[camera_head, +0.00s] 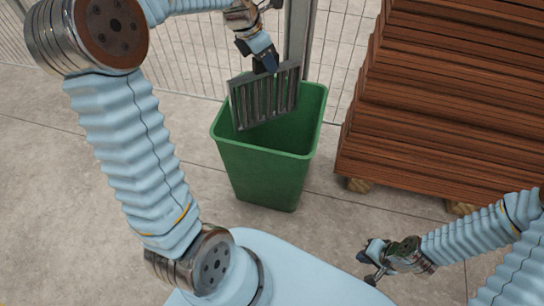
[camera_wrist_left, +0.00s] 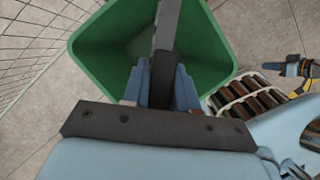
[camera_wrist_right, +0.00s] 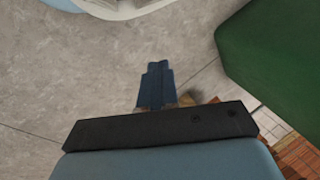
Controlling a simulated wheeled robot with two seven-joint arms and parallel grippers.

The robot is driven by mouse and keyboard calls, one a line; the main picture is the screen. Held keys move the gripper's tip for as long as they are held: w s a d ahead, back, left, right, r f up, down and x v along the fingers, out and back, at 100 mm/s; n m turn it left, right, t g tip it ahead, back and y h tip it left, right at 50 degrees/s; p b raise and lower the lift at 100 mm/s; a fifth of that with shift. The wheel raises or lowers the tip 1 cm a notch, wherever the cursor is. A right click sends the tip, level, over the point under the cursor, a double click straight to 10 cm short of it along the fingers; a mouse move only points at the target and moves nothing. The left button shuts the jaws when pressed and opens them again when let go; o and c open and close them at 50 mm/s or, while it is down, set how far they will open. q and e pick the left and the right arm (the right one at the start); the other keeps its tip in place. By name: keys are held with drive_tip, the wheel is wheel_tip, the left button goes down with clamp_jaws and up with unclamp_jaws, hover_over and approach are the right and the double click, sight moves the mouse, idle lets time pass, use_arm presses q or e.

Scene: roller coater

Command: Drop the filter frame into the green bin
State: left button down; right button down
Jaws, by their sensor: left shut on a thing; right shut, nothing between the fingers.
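The filter frame (camera_head: 264,96) is a grey slatted rectangular panel, held upright and slightly tilted. My left gripper (camera_head: 267,64) is shut on its top edge. The frame hangs over the opening of the green bin (camera_head: 268,170), its lower part at about rim level in the head view. In the left wrist view the frame (camera_wrist_left: 168,25) shows edge-on between the fingers, above the bin's opening (camera_wrist_left: 112,52). My right gripper (camera_head: 373,277) is shut and empty, low at the right near my base; its closed fingers show in the right wrist view (camera_wrist_right: 156,85).
A tall stack of brown boards (camera_head: 450,110) on wooden feet stands right of the bin. A wire mesh fence with a grey post (camera_head: 299,35) runs behind the bin. Bare concrete floor lies left of the bin.

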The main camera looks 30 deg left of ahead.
sight(267, 76)
use_arm(q)
wheel_tip(267, 76, down, 5)
drive_tip(key=b, duration=0.4)
drive_tip(key=shift+f+b, duration=0.2)
drive_tip(key=shift+b, duration=0.1)
drive_tip(key=shift+r, duration=0.1)
drive_tip(key=c, duration=0.8)
unclamp_jaws()
drive_tip(key=p+v, duration=0.2)
drive_tip(key=v, duration=1.2)
drive_tip(key=shift+p, duration=0.35)
drive_tip(key=shift+d, duration=0.1)
